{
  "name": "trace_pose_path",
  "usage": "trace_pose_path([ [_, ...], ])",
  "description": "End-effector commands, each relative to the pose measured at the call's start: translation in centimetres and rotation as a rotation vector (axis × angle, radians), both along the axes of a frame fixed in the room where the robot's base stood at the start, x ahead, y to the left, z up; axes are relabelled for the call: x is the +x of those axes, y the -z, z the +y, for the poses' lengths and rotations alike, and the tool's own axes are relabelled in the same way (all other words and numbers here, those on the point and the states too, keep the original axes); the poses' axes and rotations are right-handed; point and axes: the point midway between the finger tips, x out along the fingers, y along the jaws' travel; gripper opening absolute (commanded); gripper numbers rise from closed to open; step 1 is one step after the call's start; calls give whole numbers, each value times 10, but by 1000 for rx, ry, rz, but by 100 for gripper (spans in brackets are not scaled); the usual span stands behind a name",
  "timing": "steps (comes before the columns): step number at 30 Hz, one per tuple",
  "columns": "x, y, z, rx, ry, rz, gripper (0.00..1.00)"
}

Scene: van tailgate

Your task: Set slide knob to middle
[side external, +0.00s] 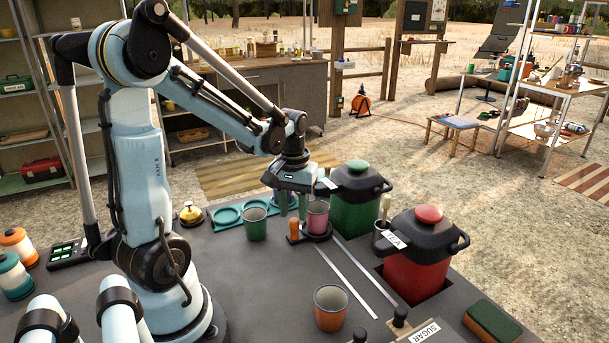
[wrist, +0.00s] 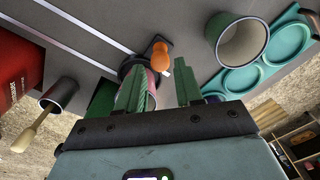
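The slide knob (side external: 294,231) is an upright orange peg on a dark round carriage (side external: 318,237) at the far end of two pale rails (side external: 346,284). A pink cup (side external: 317,217) stands on this carriage, right of the knob. My gripper (side external: 292,212) points down just above the knob, with its green fingers apart and nothing held. In the wrist view, the orange knob (wrist: 161,54) shows just beyond the gap between the open fingers (wrist: 161,75). The pink cup is mostly hidden there behind the left finger.
A green cup (side external: 255,224) and teal ring holder (side external: 228,216) stand left of the knob. A green urn (side external: 355,208) is close on the right, a red urn (side external: 416,270) farther right. An orange-brown cup (side external: 331,308) stands by the rails' near end. The rails look clear.

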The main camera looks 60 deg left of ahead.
Motion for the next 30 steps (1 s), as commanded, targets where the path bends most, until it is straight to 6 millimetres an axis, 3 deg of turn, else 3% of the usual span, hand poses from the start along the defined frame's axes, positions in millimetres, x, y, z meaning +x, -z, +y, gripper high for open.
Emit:
trace_pose_path([
  [9,0,33,0,0,0,0,36],
  [22,0,40,0,0,0,0,36],
  [30,0,40,0,1,0,-1,0],
])
